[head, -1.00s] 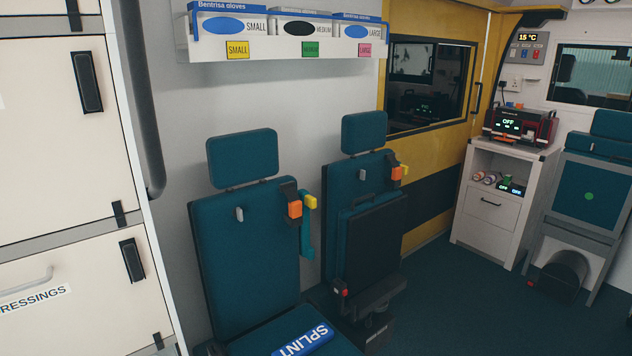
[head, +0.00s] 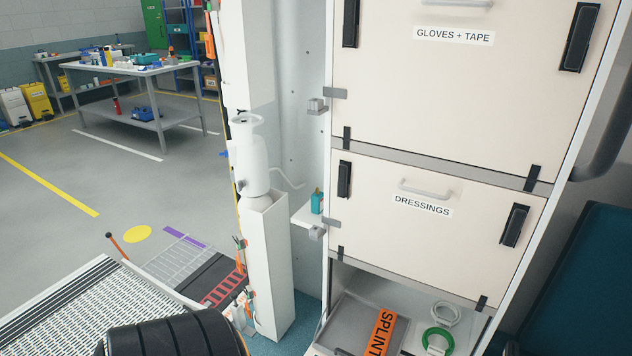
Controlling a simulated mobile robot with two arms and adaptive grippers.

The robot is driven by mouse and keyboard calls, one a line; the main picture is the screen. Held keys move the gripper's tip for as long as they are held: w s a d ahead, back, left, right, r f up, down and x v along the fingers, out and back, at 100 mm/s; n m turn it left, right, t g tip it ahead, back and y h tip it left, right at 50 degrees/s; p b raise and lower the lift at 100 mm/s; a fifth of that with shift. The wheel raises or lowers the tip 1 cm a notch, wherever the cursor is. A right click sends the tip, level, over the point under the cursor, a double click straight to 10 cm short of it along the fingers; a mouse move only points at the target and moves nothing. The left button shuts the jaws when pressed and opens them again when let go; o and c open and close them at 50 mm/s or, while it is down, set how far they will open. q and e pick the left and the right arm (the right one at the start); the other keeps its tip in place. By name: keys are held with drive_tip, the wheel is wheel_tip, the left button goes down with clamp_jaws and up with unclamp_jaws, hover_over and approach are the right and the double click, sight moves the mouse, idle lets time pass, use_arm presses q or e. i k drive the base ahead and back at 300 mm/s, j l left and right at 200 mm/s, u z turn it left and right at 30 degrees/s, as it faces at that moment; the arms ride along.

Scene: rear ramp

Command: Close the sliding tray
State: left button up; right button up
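A grey tray (head: 347,320) shows at the bottom of the head view, in the open bay under the dressings locker. It may be the sliding tray; how far it is out cannot be told, as the picture edge cuts off its front. An orange splint (head: 381,332) lies in the bay, with a green roll (head: 438,341) and a white roll (head: 446,314) to its right. Neither of my grippers is in view.
The dressings locker (head: 375,218) and the gloves and tape locker (head: 400,95) above are shut. A white post (head: 270,265) stands left of the bay. A ramp (head: 60,310) is at lower left. Open garage floor and a workbench (head: 130,67) lie beyond.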

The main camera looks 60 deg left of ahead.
sight(349, 329)
drive_tip(key=u, duration=1.35)
drive_tip(key=k+j+z, duration=0.3)
drive_tip(key=i+j, duration=0.05)
drive_tip(key=j, duration=0.05)
